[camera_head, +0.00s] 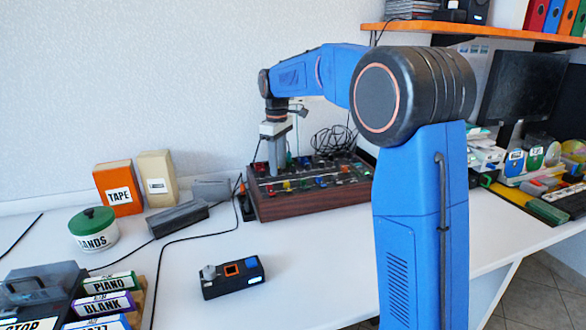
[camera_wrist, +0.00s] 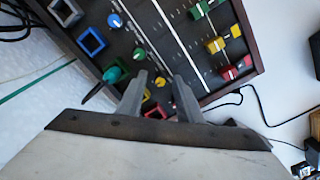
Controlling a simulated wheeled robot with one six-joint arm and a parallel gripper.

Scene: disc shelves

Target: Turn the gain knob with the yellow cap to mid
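The yellow-capped knob (camera_wrist: 160,82) shows in the wrist view on the dark panel of the mixing desk (camera_head: 300,208). My gripper (camera_wrist: 161,76) points down over the panel, its two fingers apart with the yellow cap seen between the tips. I cannot tell whether either finger touches it. A green knob (camera_wrist: 138,53) and a blue knob (camera_wrist: 114,20) are in line beyond it, and a red cap (camera_wrist: 155,111) is partly hidden near the gripper's base. In the head view my gripper (camera_head: 276,172) is over the desk's left part; the knob cannot be made out there.
Coloured fader caps, among them a yellow one (camera_wrist: 215,45) and a red one (camera_wrist: 230,73), stand to the right on the panel. A dark green piece (camera_wrist: 112,75) lies left of the fingers. A small black box (camera_head: 232,277) sits on the white table in front.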

